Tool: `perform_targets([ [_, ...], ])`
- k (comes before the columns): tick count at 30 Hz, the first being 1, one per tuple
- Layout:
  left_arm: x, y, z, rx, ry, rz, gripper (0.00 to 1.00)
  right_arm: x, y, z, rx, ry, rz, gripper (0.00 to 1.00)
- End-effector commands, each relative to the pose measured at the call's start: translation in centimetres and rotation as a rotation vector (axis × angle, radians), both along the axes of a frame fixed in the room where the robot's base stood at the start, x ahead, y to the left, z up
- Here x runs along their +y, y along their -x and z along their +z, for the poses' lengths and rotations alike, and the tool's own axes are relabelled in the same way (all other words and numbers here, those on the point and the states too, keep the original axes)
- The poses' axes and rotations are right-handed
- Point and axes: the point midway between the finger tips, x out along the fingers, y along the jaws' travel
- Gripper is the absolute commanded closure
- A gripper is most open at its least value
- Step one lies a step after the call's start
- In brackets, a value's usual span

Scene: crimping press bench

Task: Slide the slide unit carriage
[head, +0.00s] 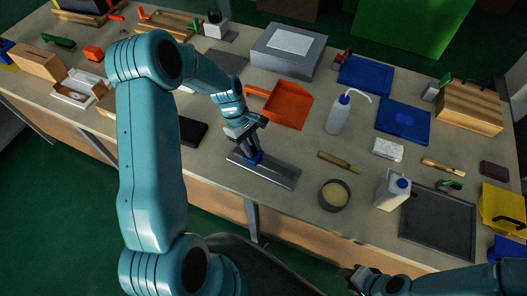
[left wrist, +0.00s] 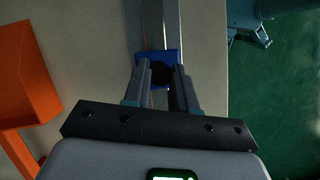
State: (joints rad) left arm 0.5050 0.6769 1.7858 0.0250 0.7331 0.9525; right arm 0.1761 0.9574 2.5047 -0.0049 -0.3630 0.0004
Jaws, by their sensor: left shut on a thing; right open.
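The slide unit is a grey metal rail (head: 276,174) lying near the front edge of the bench. Its blue carriage (head: 254,158) sits on the rail, towards the rail's left end. My left gripper (head: 249,149) reaches down over the carriage and is shut on it. In the left wrist view the blue carriage (left wrist: 158,66) shows between the two fingers, with a dark round part on it, and the rail (left wrist: 153,24) runs away beyond it. The fingers hide part of the carriage. My right gripper (head: 362,279) is low in the head view, off the bench, open and empty.
An orange dustpan-like tray (head: 285,104) lies behind the rail. A round dark bowl (head: 334,195) and a wooden-handled tool (head: 339,162) lie to the right of it. A white bottle (head: 338,113) stands farther back. The bench's front edge is close to the rail.

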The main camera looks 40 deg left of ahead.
Motion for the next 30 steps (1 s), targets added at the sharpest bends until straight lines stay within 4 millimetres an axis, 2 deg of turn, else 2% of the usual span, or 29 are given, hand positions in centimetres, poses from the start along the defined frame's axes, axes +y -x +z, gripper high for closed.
perform_targets([
  [1, 1.4, 0.1, -0.1, -0.004, -0.003, 0.007, 1.00, 0.0, 0.0, -0.4, 0.000, 0.000, 0.000, 0.57],
  [3, 2.8, 0.3, -0.1, -0.003, -0.002, 0.006, 1.00, 0.0, 0.0, -0.6, 0.000, 0.000, 0.000, 0.57],
  [6, 4.0, 0.6, 0.0, -0.002, -0.001, 0.003, 1.00, 0.0, 0.0, -0.7, 0.000, 0.000, 0.000, 0.57],
  [17, 4.5, 0.7, 0.2, -0.002, -0.001, 0.000, 1.00, 0.0, 0.0, -0.7, 0.000, 0.000, 0.000, 0.57],
  [18, 4.5, 0.7, 0.2, -0.002, -0.001, 0.000, 0.64, 0.0, 0.0, -0.7, 0.000, 0.000, 0.000, 0.57],
  [20, 4.5, 0.7, 0.2, -0.002, -0.001, 0.000, 0.48, 0.0, 0.0, -0.7, 0.000, 0.000, 0.000, 0.57],
  [30, 4.6, 0.7, 0.4, -0.002, -0.001, 0.000, 0.48, 0.0, 0.0, -0.8, 0.000, 0.000, 0.000, 0.57],
])
